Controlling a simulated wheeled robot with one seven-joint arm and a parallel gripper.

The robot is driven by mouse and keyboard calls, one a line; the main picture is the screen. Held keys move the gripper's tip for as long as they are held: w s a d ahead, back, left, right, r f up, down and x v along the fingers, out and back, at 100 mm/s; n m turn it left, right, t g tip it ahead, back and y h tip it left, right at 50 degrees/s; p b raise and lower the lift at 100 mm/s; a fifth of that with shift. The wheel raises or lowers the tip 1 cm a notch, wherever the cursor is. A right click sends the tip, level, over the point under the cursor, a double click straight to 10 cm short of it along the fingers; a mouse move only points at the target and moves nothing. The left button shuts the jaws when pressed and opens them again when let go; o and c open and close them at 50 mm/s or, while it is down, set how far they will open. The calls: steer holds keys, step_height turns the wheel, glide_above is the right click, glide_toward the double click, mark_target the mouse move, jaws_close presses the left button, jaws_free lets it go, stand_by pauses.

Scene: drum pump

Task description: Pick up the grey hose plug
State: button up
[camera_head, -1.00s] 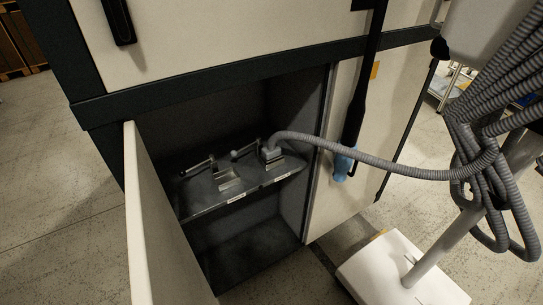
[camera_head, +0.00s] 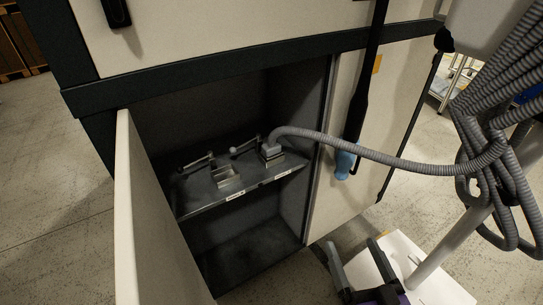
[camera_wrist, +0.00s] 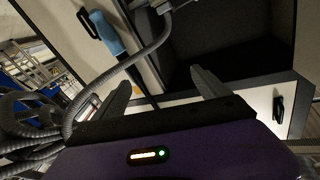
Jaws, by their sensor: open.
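The grey hose plug (camera_head: 271,149) sits on the right-hand metal socket (camera_head: 274,161) on the shelf inside the open cabinet. A ribbed grey hose (camera_head: 375,156) runs from it to the right. In the wrist view the hose (camera_wrist: 137,57) leads up to the top edge, where the plug is only partly visible and hard to make out. A left-hand socket (camera_head: 226,178) on the shelf appears empty. My gripper (camera_head: 352,243) is at the bottom of the head view, outside the cabinet and apart from the plug. Its two fingers (camera_wrist: 160,79) are spread, with nothing between them.
The open cabinet door (camera_head: 150,215) stands at the left of the opening. Lever clamps (camera_head: 197,161) are beside the sockets. A black tool with a blue end (camera_head: 345,163) hangs on the right panel. Looped hoses (camera_head: 490,150) hang from a white-based stand (camera_head: 432,287) at the right.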

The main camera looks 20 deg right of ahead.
mark_target(273, 146)
steer(key=w+d+m+g+y+b, duration=0.3)
steer(key=w+m, duration=1.9)
steer(key=w, duration=1.9)
steer(key=a+f+m+g+y, duration=0.2)
steer(key=a+f+m+g, duration=0.1)
steer(key=a+f+m, duration=0.3)
steer(key=shift+m, duration=0.6)
steer(key=shift+w+d+r+b+x, duration=0.15)
steer(key=shift+b+x, duration=0.5)
steer(key=shift+x, duration=0.4)
steer(key=shift+d+r+b+x, duration=0.1)
steer(key=shift+b+x, duration=0.55)
steer(key=shift+x, duration=0.45)
steer(key=shift+w+d+b+x, duration=0.15)
steer(key=shift+b+x, duration=0.5)
steer(key=shift+x, duration=0.4)
steer(key=c, duration=1.6)
